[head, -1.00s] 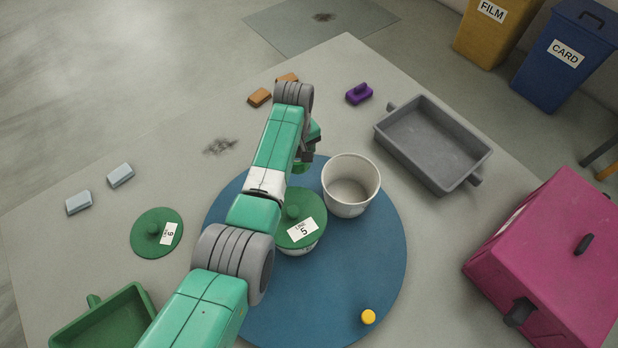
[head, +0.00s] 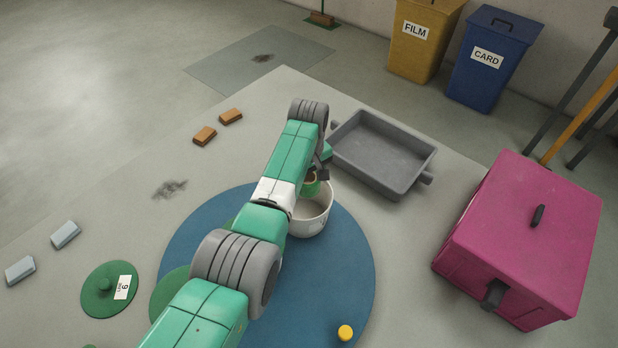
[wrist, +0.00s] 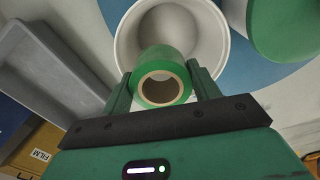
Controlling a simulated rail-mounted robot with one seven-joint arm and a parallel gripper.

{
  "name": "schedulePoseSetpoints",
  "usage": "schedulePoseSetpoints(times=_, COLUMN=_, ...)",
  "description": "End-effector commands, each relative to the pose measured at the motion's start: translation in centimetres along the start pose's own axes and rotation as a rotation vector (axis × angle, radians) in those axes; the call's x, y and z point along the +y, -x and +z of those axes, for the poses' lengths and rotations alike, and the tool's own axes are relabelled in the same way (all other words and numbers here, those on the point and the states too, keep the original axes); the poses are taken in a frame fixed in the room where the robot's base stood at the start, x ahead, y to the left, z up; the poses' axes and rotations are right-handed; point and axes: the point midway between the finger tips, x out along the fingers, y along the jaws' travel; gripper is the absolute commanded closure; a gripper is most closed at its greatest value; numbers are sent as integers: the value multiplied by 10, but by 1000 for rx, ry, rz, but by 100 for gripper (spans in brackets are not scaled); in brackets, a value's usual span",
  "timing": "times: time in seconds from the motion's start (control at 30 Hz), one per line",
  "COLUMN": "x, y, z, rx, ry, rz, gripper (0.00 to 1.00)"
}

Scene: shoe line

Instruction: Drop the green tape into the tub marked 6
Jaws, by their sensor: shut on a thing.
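My gripper (head: 318,178) is shut on the green tape (wrist: 152,62), a roll with a brown core. It also shows in the head view (head: 311,188). In the wrist view my gripper (wrist: 161,86) has one finger on each side of the roll. The roll is over an open white tub (head: 318,222), which also shows in the wrist view (wrist: 126,50); no number is visible on this tub. A loose green lid (head: 98,287) with a white label lies at the left; its turned digit reads as 6 or 9.
A blue round mat (head: 335,275) lies under the tub. A green lid (head: 172,292) is partly behind my arm. A grey tray (head: 385,150) is beyond the tub, a magenta box (head: 530,215) at right. A yellow piece (head: 345,332) lies in front.

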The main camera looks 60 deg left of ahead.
Motion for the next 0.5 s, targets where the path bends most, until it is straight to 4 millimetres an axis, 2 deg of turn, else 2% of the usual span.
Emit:
schedulePoseSetpoints(times=0.03, x=0, y=-16, z=0, rx=0, ry=0, rz=0, gripper=63)
schedulePoseSetpoints(times=0.13, x=0, y=-27, z=0, rx=0, ry=0, rz=0, gripper=63)
schedulePoseSetpoints(times=0.43, x=0, y=-27, z=0, rx=0, ry=0, rz=1, gripper=63)
schedulePoseSetpoints(times=0.47, x=0, y=-27, z=0, rx=1, ry=0, rz=1, gripper=36)
schedulePoseSetpoints(times=0.5, x=0, y=-27, z=0, rx=0, ry=0, rz=1, gripper=28)
